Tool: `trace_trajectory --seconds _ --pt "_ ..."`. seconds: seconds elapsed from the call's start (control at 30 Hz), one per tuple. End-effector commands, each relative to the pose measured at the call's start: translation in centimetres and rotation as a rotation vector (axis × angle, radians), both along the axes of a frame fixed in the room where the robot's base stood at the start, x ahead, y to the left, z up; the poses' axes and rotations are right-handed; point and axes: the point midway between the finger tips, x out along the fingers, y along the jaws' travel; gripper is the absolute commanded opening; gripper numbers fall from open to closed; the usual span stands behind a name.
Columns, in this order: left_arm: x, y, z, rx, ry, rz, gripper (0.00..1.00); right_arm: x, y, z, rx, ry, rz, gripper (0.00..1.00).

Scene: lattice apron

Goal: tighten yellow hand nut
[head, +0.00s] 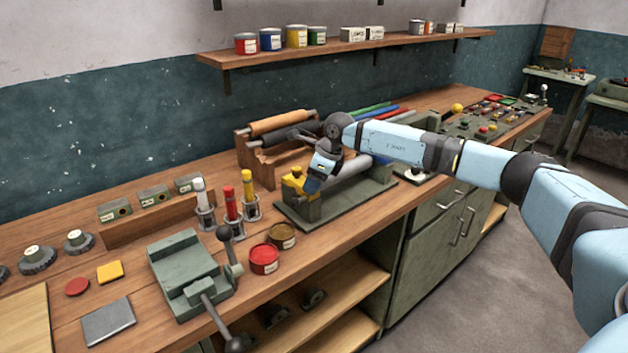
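The yellow hand nut (297,183) sits on the left end of a green-grey fixture (352,205) with a flat base on the workbench. A pale cylinder lies along this fixture, partly behind my arm. My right arm comes in from the right and bends down at the wrist. My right gripper (311,184) is at the nut's right side and overlaps it in the picture. Its fingertips are small and dark here, so I cannot tell whether they are closed on the nut. My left gripper is not in view.
A grey-green vise (187,277) with lever handles, a red tin (264,258) and a brown tin (282,236) stand left of the fixture. Markers in holders (231,205) stand close by. Rolls on a wooden rack (281,122) are behind it. A shelf (345,49) hangs above.

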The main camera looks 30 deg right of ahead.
Motion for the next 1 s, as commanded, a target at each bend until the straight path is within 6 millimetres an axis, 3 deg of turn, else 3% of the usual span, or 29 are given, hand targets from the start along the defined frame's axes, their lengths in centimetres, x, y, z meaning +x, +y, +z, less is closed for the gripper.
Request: trace_trajectory --seconds 0.03,0.17,0.2,0.57,1.0 --pt "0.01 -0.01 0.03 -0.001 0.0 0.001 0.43 -0.01 -0.01 0.01 0.0 0.0 0.0 0.46" --pt "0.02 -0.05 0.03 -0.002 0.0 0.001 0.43 -0.01 -0.01 0.01 0.0 0.0 0.0 0.16" --pt "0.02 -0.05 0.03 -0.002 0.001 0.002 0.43 -0.01 -0.01 0.01 0.0 0.0 0.0 0.12" --pt "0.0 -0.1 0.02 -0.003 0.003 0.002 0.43 -0.07 0.04 0.01 0.0 0.0 -0.053 0.12" --pt "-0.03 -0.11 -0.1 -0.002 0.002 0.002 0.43 -0.18 0.32 -0.05 0.0 -0.001 -0.391 0.12"
